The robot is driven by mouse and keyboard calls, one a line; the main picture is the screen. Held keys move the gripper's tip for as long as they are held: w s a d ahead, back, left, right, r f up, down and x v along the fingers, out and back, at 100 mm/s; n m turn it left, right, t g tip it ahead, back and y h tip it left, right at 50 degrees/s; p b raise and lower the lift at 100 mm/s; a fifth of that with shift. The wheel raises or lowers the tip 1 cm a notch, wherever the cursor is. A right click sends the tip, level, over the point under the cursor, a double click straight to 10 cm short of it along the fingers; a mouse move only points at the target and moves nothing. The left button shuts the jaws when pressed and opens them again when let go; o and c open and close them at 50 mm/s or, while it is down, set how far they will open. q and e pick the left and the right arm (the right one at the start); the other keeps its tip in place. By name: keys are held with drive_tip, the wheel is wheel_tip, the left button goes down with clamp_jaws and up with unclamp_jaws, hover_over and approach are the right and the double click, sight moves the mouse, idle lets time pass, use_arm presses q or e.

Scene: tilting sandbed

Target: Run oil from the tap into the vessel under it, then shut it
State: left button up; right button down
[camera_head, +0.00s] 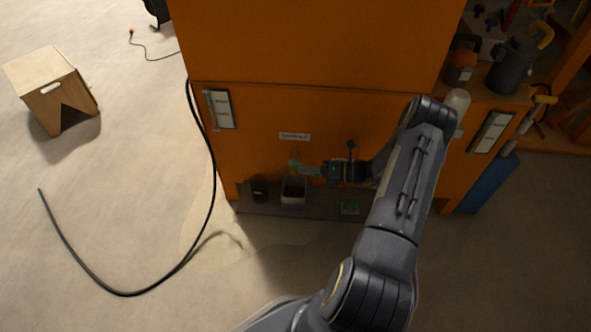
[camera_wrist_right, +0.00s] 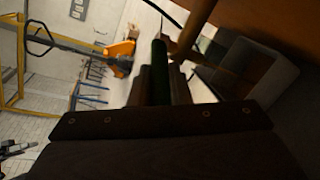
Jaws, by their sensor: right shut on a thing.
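In the right wrist view, the dark green handle (camera_wrist_right: 160,68) stands between the fingers of my right gripper (camera_wrist_right: 160,88). A grey box shape (camera_wrist_right: 245,72) also shows in the wrist view. I cannot tell whether oil is running. My left gripper is not in view.
A dark jar (camera_head: 259,188) stands left of the vessel, and a small green item (camera_head: 350,207) lies to its right. A black hose (camera_head: 213,190) hangs down the cabinet's left side and curves over the floor. A wooden stool (camera_head: 55,85) stands far left.

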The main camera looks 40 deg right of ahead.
drive_tip(key=c, duration=1.3)
unclamp_jaws()
drive_tip(key=shift+c, duration=0.2)
drive_tip(key=p+v, duration=0.2)
drive_tip(key=v, duration=0.5)
drive_tip(key=shift+s+d, duration=0.25)
drive_tip(key=shift+s, duration=0.05)
